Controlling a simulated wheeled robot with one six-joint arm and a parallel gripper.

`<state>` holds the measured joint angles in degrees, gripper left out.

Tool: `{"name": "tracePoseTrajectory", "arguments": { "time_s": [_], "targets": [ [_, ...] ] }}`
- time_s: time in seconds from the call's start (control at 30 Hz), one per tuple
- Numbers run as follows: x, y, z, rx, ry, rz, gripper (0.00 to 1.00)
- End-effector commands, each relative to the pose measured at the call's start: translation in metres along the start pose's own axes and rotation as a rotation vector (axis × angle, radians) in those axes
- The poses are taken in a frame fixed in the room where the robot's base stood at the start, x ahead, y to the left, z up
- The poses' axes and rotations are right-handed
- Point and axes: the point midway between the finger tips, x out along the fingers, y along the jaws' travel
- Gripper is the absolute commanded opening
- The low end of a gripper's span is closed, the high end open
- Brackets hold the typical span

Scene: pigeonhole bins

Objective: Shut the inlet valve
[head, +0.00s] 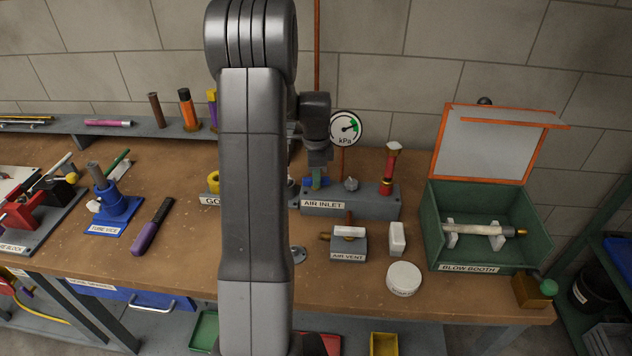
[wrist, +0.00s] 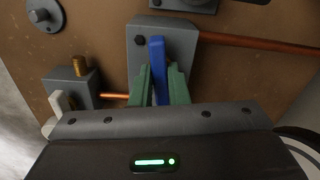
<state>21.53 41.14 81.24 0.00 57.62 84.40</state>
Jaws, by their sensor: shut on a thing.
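The inlet valve is a grey block (wrist: 185,38) with a blue lever (wrist: 157,52) in the wrist view. The lever runs up and down in that picture, across the line of the copper pipe (wrist: 260,42). My gripper (wrist: 160,82) is shut on the blue lever, with a green finger on each side. In the head view my gripper (head: 319,178) points down at the left end of the block labelled AIR INLET (head: 375,207). A sliver of the blue lever (head: 309,182) shows there; the rest is hidden by my gripper.
A kPa gauge (head: 345,128) stands behind the inlet block, and a red fitting (head: 388,170) rises at its right end. The AIR VENT block (head: 348,247) with a white lever is in front. The green BLOW BOOTH (head: 475,252) stands open at right. My arm hides the middle bench.

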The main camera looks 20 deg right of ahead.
Motion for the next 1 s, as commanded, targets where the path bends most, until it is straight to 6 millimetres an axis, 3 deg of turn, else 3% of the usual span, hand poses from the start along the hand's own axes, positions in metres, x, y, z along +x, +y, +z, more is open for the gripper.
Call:
{"name": "tracePoseTrajectory", "arguments": {
  "time_s": [0.1,0.13,0.23,0.27,0.6,1.0],
  "targets": [
    [0.0,0.0,0.0,0.112,0.0,0.0,0.0],
    [0.0,0.0,0.0,0.115,0.0,0.0,0.18],
    [0.0,0.0,0.0,0.111,0.0,0.0,0.38],
    [0.0,0.0,0.0,0.11,0.0,0.0,0.4],
    [-0.004,0.0,0.0,0.108,0.0,0.0,0.4],
    [-0.05,0.0,0.0,0.107,0.0,-0.001,0.4]
  ]
}}
